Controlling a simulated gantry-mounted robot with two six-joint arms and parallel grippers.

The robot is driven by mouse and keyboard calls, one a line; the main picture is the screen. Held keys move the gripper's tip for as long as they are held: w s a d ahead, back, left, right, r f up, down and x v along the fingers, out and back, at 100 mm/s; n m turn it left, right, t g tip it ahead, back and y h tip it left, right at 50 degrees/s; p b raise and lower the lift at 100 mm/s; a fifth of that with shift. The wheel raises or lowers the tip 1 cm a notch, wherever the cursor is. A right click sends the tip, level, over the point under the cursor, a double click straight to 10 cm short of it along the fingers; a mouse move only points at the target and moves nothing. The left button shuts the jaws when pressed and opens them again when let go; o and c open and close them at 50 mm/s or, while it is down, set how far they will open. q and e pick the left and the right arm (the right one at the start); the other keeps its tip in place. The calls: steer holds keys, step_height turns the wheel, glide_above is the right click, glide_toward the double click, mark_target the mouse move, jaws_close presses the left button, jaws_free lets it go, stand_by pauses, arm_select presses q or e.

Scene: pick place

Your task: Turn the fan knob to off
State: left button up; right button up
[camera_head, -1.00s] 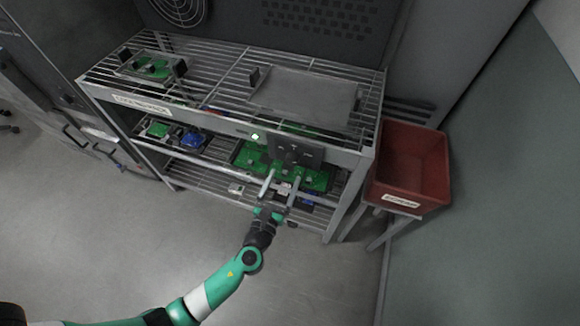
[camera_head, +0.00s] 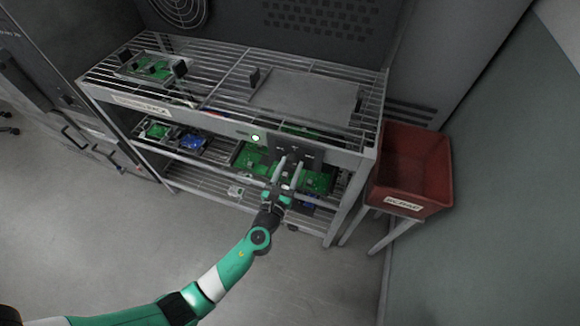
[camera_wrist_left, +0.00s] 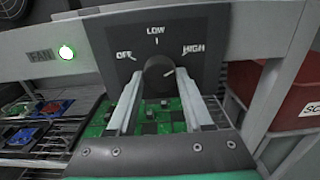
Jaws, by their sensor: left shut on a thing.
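The fan knob (camera_wrist_left: 157,74) is a dark round dial on a dark panel (camera_wrist_left: 205,33) marked OFF at left, LOW at top and HIGH at right. A pale pointer mark on the knob points up and right, toward HIGH. A lit round lamp (camera_wrist_left: 67,53) is beside the FAN label (camera_wrist_left: 40,55). My left gripper (camera_head: 288,165) reaches up to the panel (camera_head: 313,153) on the shelf front. In the left wrist view its two fingers are on either side of the knob, shut on it. My right gripper is not in view.
The metal rack (camera_head: 222,60) holds green circuit boards (camera_head: 318,182) behind and below the panel, and another board (camera_head: 153,66) on top. A red bin (camera_head: 415,165) stands at the right on legs. The floor (camera_head: 130,230) in front is open.

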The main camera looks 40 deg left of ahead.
arm_select(q)
jaws_close()
steer(key=n+b, duration=0.2)
steer(key=n, duration=0.3)
steer(key=shift+f+n, duration=0.1)
steer(key=shift+n, duration=0.2)
steer(key=n+b, duration=0.2)
steer(key=n, duration=0.4)
steer(key=shift+d, duration=0.1)
steer(key=n+b, duration=0.3)
steer(key=n, duration=0.3)
steer(key=shift+n, duration=0.3)
steer(key=n+b, duration=0.1)
steer(key=n, duration=0.3)
steer(key=n+b, duration=0.1)
steer(key=shift+r+n+b, duration=0.25)
steer(key=shift+n+b, duration=0.1)
steer(key=shift+n, duration=0.05)
